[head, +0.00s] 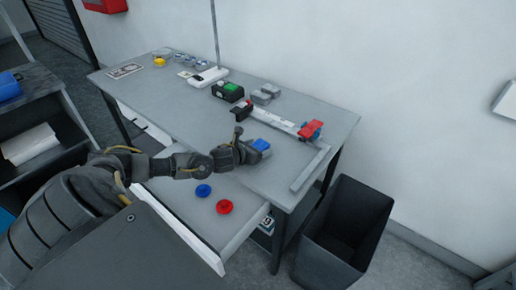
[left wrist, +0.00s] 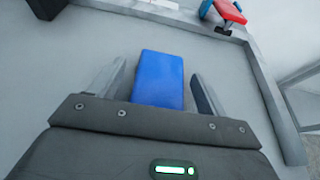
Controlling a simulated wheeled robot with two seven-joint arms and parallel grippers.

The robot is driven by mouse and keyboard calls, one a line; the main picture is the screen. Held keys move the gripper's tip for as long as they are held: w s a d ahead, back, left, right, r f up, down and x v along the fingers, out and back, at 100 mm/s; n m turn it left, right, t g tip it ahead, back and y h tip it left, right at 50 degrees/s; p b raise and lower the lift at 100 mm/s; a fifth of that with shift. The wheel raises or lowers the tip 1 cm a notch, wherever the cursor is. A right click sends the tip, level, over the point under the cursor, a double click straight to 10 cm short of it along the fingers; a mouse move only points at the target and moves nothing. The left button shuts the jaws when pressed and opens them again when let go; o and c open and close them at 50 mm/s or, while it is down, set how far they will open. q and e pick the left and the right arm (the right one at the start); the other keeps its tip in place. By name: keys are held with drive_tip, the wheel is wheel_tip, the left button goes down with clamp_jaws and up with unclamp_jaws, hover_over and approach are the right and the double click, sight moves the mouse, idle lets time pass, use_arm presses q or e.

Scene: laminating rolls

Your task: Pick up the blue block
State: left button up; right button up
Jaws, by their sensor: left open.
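The blue block (left wrist: 158,78) lies on the grey table and sits between the two fingers of my left gripper (left wrist: 158,88) in the left wrist view. The fingers are apart, with a gap on each side of the block. In the head view the blue block (head: 261,145) shows just beyond the end of my left gripper (head: 253,152), near the table's front edge. Part of the block is hidden by the gripper. My right gripper is not in view.
A red and blue device (head: 311,130) with a rail stands behind the block. A grey strip (head: 309,168) lies to the right. An open drawer (head: 240,212) holds a blue disc (head: 203,190) and a red disc (head: 224,207). A dark bin (head: 345,232) stands at right.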

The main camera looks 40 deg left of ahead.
sight(257, 147)
use_arm(q)
drive_tip(key=shift+w+f, duration=0.1)
drive_tip(key=shift+w, duration=0.1)
drive_tip(key=c, duration=1.1)
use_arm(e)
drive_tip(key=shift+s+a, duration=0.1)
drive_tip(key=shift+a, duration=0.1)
